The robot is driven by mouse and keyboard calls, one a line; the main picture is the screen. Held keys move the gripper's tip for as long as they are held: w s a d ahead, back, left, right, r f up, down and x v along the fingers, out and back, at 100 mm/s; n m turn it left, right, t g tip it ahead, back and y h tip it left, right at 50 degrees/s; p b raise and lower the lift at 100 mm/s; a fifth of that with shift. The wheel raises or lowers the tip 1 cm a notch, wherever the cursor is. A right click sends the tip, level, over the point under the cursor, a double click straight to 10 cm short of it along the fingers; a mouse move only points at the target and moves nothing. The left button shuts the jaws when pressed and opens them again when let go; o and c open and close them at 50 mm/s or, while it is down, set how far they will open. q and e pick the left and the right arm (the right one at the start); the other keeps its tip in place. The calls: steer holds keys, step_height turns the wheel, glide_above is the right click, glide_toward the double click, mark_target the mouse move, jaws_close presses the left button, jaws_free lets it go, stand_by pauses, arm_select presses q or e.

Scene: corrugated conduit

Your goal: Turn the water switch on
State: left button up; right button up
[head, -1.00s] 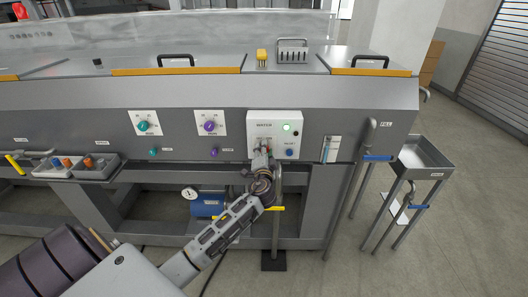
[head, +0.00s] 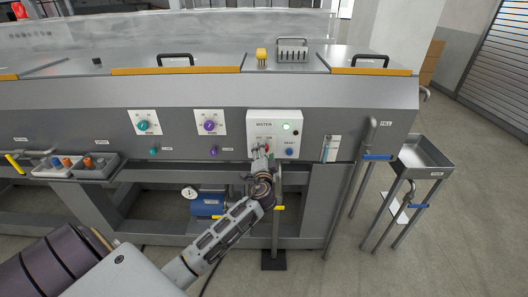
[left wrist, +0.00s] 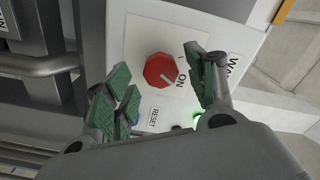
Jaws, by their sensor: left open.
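The white water panel (head: 290,117) is on the front of the grey machine, with a lit green lamp (head: 286,127). In the left wrist view its red knob (left wrist: 160,69) is in plain sight, with a pale line on its face running toward the word ON. A RESET label and the green glow (left wrist: 198,121) also show there. My left gripper (head: 262,148) is in front of the panel and partly hides the knob in the head view. In the left wrist view its green-padded fingers (left wrist: 165,88) are open, one on each side of the knob; contact cannot be told. My right gripper is out of view.
Two white dial panels with a teal knob (head: 143,126) and a purple knob (head: 210,126) are to the left. A blue reset button (head: 289,151) is beside my gripper. A blue-handled pipe (head: 377,157) and a metal sink (head: 424,158) stand to the right.

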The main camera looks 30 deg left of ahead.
arm_select(q)
steer(key=v, duration=1)
steer(key=shift+s, duration=0.15)
stand_by(0.4)
